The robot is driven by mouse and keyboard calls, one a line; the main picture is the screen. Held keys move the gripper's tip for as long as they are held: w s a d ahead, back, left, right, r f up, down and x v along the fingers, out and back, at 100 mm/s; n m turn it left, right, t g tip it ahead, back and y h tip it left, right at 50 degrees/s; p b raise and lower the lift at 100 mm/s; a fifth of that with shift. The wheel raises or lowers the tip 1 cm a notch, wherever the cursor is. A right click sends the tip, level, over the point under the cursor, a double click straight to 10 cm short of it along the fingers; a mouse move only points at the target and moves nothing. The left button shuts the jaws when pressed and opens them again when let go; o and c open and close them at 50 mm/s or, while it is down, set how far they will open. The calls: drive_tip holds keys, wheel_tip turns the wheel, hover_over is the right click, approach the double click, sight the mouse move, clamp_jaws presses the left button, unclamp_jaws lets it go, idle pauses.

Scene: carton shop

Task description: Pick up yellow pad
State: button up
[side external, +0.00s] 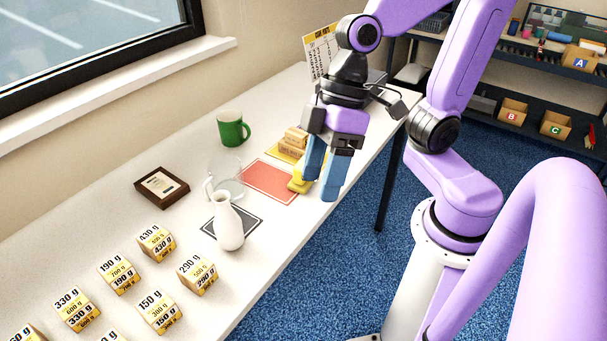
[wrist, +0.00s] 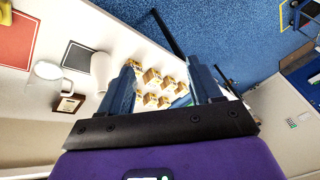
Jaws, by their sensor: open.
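A flat yellow pad (side external: 276,153) lies on the white table in the side view, beyond the red pad (side external: 270,180). A tan block-like item (side external: 295,138) sits on it and hides part of it. My gripper (side external: 325,175) is open, above the table's front edge, to the right of the red pad. A yellow object (side external: 300,183) is just left of its blue fingers, partly hidden; I cannot tell what it is or whether they touch. The wrist view shows my gripper (wrist: 165,85) with its fingers spread and nothing between them; the yellow pad is not seen there.
A dark pad (side external: 250,217), white vase (side external: 229,225), clear glass pitcher (side external: 226,175), green mug (side external: 232,129) and framed plaque (side external: 162,186) stand nearby. Several weight-labelled cubes (side external: 157,242) fill the near left. A sign (side external: 320,48) stands behind. Blue floor (side external: 300,285) lies beyond the table edge.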

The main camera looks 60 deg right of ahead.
drive_tip(key=w+a+r+m+t+y, duration=0.1)
drive_tip(key=w+a+m+t+y, duration=0.15)
drive_tip(key=w+a, duration=0.4)
drive_tip(key=w+a+r+m+t+y, duration=0.1)
drive_tip(key=w+a+r+m+t, duration=0.2)
drive_tip(key=w, duration=0.6)
drive_tip(key=w+d+f+m+t+h, duration=0.1)
drive_tip(key=w+d+m+t+h, duration=0.3)
drive_tip(key=w, duration=0.3)
drive_tip(key=w+d+m+t+h, duration=0.3)
drive_tip(key=w+m, duration=0.3)
drive_tip(key=w, duration=0.1)
drive_tip(key=m+g+h, duration=1.1)
drive_tip(key=m+h, duration=0.1)
drive_tip(key=h, duration=0.2)
hover_over(295, 170)
drive_tip(key=a, duration=0.3)
wheel_tip(295, 170, down, 3)
drive_tip(key=shift+n+h, duration=0.25)
drive_tip(key=f, duration=2)
drive_tip(key=shift+s+d+f, duration=0.1)
drive_tip(key=shift+d+f, duration=0.05)
drive_tip(key=shift+d, duration=0.1)
drive_tip(key=shift+s+x, duration=0.2)
drive_tip(key=shift+x, duration=1.7)
drive_tip(key=shift+s+x, duration=0.2)
drive_tip(key=shift+x, duration=1.7)
drive_tip(key=shift+w, duration=0.1)
drive_tip(key=shift+c, duration=0.3)
